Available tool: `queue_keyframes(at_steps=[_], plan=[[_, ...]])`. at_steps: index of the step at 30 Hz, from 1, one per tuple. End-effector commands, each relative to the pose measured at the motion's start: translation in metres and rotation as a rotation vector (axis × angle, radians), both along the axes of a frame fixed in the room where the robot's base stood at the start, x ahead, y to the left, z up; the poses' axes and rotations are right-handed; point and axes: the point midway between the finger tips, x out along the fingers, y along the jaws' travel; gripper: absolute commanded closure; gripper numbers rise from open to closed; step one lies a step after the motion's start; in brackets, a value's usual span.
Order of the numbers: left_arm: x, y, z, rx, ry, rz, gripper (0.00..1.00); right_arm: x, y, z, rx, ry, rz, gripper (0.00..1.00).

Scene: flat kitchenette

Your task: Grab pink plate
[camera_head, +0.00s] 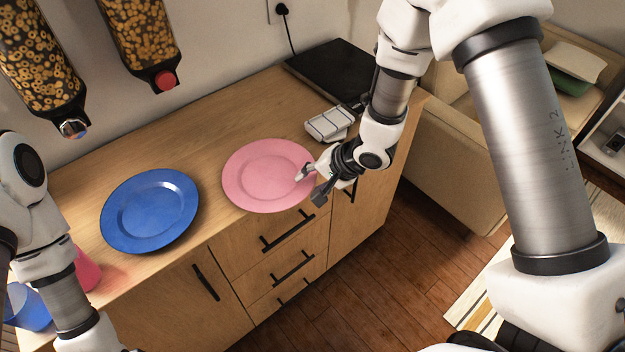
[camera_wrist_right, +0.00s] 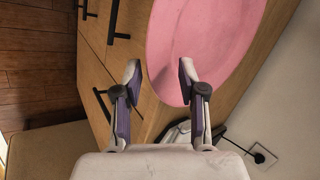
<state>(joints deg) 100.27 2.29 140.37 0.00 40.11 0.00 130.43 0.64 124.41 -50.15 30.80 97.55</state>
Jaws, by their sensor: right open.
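The pink plate (camera_head: 262,172) lies flat on the wooden counter, right of the blue plate. My right gripper (camera_head: 308,184) is open at the plate's right front edge. In the right wrist view the pink plate (camera_wrist_right: 200,40) fills the upper middle. The open fingers of my right gripper (camera_wrist_right: 160,78) have the plate's near rim between them, with one finger over the plate and the other outside its edge. I cannot tell if either finger touches it. My left arm shows at the left edge, but its gripper is out of view.
A blue plate (camera_head: 150,211) lies left on the counter (camera_head: 222,118). A pink cup (camera_head: 86,270) and a blue cup (camera_head: 28,308) stand by my left arm. Cereal dispensers (camera_head: 140,42) hang above.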

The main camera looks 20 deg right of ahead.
Motion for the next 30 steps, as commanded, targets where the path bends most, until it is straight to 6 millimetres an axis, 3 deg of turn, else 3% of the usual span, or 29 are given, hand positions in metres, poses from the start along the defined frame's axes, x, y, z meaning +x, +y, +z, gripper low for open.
queue_keyframes(at_steps=[5,18,29,30], plan=[[0.000,0.000,0.000,0.000,0.000,0.000,0.60,-0.006,-0.007,0.014,0.002,-0.002,-0.004,0.59],[0.000,0.000,0.000,0.000,0.000,0.000,0.60,-0.045,-0.043,0.089,0.003,-0.001,-0.002,0.59],[0.000,0.000,0.000,0.000,0.000,0.000,0.60,-0.050,-0.048,0.097,-0.001,0.002,0.001,0.59],[0.000,0.000,0.000,0.000,0.000,0.000,0.60,-0.050,-0.047,0.097,-0.001,0.002,0.001,0.62]])
